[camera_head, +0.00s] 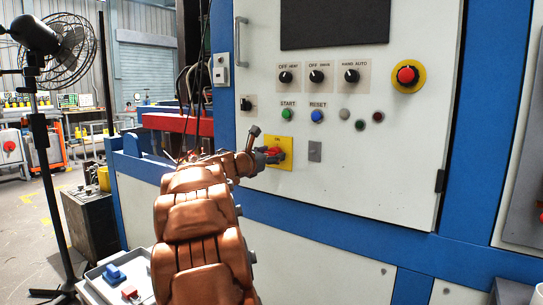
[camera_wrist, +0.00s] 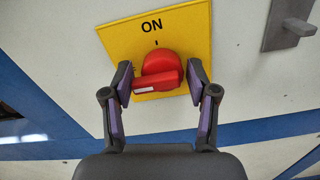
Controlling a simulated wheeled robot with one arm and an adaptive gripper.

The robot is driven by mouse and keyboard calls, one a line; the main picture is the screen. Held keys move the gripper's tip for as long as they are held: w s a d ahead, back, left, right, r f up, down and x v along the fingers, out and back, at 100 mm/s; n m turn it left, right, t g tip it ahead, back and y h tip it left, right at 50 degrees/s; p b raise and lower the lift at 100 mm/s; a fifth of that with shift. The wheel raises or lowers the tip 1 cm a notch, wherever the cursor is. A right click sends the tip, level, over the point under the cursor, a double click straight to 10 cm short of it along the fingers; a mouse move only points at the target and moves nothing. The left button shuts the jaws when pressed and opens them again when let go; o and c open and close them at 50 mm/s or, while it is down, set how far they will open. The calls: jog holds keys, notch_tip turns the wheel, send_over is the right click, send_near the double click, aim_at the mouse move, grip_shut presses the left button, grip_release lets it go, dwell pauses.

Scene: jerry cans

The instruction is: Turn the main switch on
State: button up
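The main switch is a red rotary knob (camera_wrist: 160,72) on a yellow plate (camera_wrist: 183,30), with "ON" and a short tick above the knob in the wrist view. Its red handle bar lies roughly level, with a white mark toward the left, away from the tick. In the head view the yellow plate (camera_head: 286,161) is on the white cabinet front, and my gripper partly hides the knob. My gripper (camera_wrist: 160,80) is open, with one finger on each side of the knob. I cannot tell whether the fingertips touch it.
A grey latch (camera_wrist: 290,25) sits right of the plate. Above the switch are a green start button (camera_head: 288,115), a blue reset button (camera_head: 317,116) and several black selector knobs. A red emergency button (camera_head: 407,75) is farther right. A fan (camera_head: 55,45) stands at the left.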

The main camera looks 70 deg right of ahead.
jog(key=shift+s+f, duration=0.1)
jog(key=shift+s, duration=0.1)
jog(key=c, duration=0.6)
